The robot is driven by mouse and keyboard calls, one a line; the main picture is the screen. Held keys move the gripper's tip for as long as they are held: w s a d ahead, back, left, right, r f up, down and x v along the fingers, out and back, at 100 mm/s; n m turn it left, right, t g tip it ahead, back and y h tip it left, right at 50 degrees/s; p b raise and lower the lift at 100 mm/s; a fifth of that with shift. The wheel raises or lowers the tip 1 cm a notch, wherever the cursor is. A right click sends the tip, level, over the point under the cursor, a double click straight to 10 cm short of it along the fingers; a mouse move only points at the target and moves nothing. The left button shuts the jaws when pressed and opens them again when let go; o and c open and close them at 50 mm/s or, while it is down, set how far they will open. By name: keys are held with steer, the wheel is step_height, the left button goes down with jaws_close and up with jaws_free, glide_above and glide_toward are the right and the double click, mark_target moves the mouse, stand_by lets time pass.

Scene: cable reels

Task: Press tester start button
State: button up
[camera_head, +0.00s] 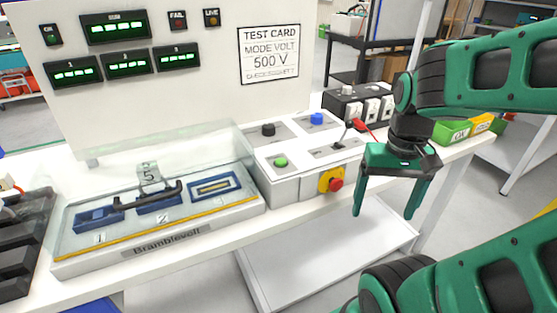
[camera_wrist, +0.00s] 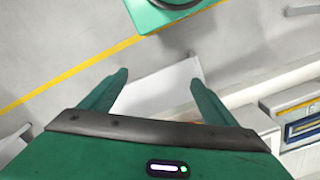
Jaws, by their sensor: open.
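The tester's control box (camera_head: 300,185) stands on the bench, right of the covered test fixture. A green button (camera_head: 281,162) sits on its top at the front left; no start label is readable. A black knob (camera_head: 268,130) and a blue button (camera_head: 316,119) are behind it. A lever with a red tip (camera_head: 359,124) stands at the right. A red stop button (camera_head: 335,184) on yellow is on the front face. My gripper (camera_head: 388,212) is open and empty, right of the box, pointing down in front of the bench edge. The wrist view also shows its open fingers (camera_wrist: 160,82).
The fixture (camera_head: 155,250) has a clear lid with a black handle over blue numbered nests. A panel (camera_head: 185,70) with green displays and a 500 V test card rises behind. A black socket box (camera_head: 360,105) and green bins (camera_head: 455,131) stand at the right.

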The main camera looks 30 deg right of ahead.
jaws_close()
stand_by(1.4)
